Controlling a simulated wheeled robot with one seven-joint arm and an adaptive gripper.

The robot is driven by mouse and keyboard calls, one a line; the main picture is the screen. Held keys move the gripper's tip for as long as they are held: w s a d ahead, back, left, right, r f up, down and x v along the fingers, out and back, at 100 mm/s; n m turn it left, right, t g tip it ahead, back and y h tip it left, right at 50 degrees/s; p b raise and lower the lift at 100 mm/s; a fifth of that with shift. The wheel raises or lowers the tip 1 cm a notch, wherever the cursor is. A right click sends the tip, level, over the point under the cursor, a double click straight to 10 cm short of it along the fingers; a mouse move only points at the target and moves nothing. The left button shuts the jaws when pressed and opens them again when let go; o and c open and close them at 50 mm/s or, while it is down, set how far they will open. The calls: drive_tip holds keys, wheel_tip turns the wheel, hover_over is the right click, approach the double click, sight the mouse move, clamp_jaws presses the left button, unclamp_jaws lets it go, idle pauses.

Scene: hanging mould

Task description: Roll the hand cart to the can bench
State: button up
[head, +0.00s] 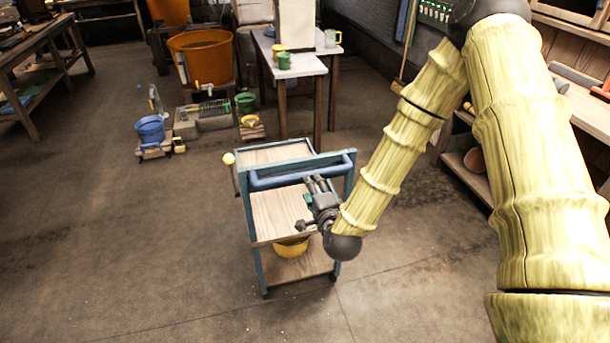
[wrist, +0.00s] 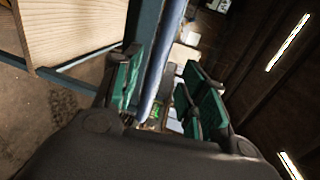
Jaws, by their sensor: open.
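The hand cart (head: 280,213) stands upright on the floor in the middle of the head view, with wooden shelves and a blue-grey frame. Its thick blue handle bar (head: 285,178) crosses the near top end. My gripper (head: 312,187) is at the handle's right half. In the wrist view the green-padded fingers of my gripper (wrist: 165,88) are open, with the blue handle bar (wrist: 167,55) running between them. I cannot tell whether they touch it. Which bench is the can bench is not clear; a pale-topped table (head: 303,70) with mugs stands behind the cart.
A yellow bowl (head: 291,247) sits on the cart's lower shelf. Beyond it are a blue bucket (head: 150,129), an orange tub (head: 203,58) and a green bucket (head: 245,102). A dark workbench (head: 40,45) stands far left, wooden shelving (head: 573,100) right. The left floor is clear.

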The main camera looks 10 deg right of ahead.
drive_tip(key=w, duration=0.3)
drive_tip(key=w+f+p, duration=0.1)
drive_tip(key=w, duration=0.1)
drive_tip(key=w+f+p, duration=0.1)
drive_tip(key=w, duration=0.2)
drive_tip(key=shift+w+a, duration=0.2)
drive_tip(key=shift+w, duration=0.1)
clamp_jaws()
